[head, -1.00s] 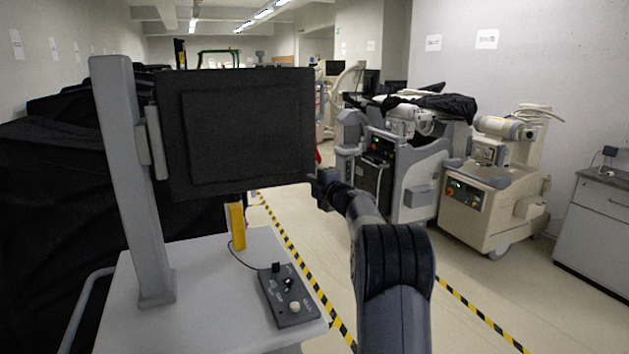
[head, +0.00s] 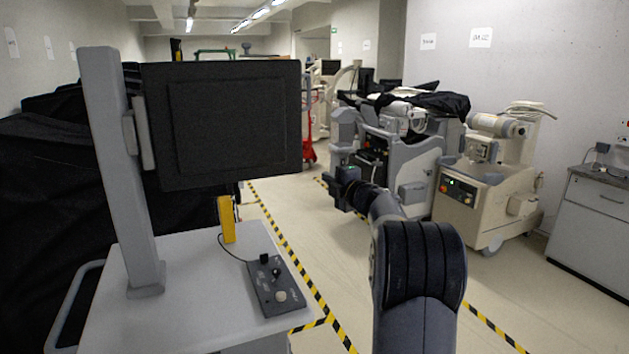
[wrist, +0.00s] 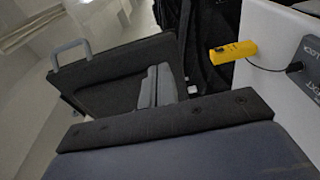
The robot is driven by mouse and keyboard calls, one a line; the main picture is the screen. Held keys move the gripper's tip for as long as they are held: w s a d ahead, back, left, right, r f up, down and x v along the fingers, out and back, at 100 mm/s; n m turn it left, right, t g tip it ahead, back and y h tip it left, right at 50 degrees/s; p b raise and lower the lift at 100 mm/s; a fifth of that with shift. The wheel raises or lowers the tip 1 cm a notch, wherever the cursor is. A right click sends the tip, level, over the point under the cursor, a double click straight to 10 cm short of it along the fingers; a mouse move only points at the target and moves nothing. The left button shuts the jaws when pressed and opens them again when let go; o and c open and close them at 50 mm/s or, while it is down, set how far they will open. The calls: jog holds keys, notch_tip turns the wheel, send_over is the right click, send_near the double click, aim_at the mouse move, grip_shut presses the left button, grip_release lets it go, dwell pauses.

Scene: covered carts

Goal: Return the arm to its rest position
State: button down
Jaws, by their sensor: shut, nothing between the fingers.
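My arm rises from the bottom of the head view, right of the nearest cart. It reaches forward over the aisle. My gripper (head: 338,192) is at its far end, small and dark, shut with nothing in it. It is just right of the dark panel (head: 235,125) on the cart's grey post (head: 120,180), with a gap of floor between them in the picture. The wrist view shows the panel (wrist: 125,75) tilted, with a dark bar and a blue-grey body across the bottom. I cannot make out the fingertips there.
The cart's white top (head: 190,310) carries a control box (head: 275,286) and a yellow upright piece (head: 227,219), also in the wrist view (wrist: 232,52). Covered equipment (head: 50,210) stands left. Machines (head: 485,190) and a cabinet (head: 595,225) stand right. The taped aisle between is clear.

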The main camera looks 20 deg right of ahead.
jog(key=shift+s+d+f, duration=0.15)
jog(key=shift+s+d, duration=0.85)
jog(key=shift+s, duration=0.05)
jog(key=shift+w+a, duration=0.1)
